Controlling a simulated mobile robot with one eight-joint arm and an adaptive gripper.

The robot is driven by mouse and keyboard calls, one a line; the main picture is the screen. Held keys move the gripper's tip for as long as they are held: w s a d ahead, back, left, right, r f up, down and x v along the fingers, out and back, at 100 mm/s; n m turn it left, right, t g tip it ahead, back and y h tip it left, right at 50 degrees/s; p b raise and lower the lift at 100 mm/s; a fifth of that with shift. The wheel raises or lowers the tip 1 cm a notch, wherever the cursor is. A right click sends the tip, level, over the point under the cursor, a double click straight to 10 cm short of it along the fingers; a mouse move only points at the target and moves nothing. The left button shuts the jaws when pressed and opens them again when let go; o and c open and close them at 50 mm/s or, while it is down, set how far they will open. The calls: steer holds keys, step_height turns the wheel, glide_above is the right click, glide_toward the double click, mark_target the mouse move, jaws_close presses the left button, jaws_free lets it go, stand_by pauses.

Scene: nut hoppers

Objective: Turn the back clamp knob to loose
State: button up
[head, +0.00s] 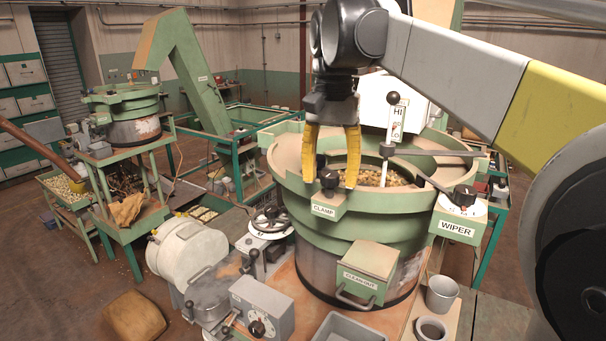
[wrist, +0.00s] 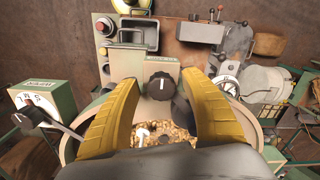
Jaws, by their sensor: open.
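A black clamp knob (head: 329,179) sits on a green box labelled CLAMP (head: 325,207) at the rim of the near hopper bowl (head: 400,220). The knob also shows in the wrist view (wrist: 161,86), with a white pointer line running up and down the picture. My gripper (head: 331,180) points down, open, with its yellow fingers on either side of the knob. In the wrist view my gripper (wrist: 163,90) has the knob between and a little beyond its fingers, with gaps on both sides. No loose or tight marks are readable.
A WIPER box (head: 457,220) with a black knob and arm is on the right rim. A HI/LO post (head: 392,125) with a ball-topped lever stands behind the gripper. A CLEAN-OUT box (head: 362,270) juts from the front. Nuts (head: 375,178) lie in the bowl. Another hopper (head: 128,115) stands back left.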

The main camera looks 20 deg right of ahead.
jaws_close()
steer(key=shift+n, duration=0.4)
steer(key=n, duration=0.7)
steer(key=shift+d+n, duration=0.1)
steer(key=shift+n, duration=0.2)
steer(key=n, duration=0.3)
steer(key=shift+n, duration=0.3)
steer(key=shift+d+n+b, duration=0.1)
steer(key=shift+n+b, duration=0.2)
steer(key=shift+n, duration=1.6)
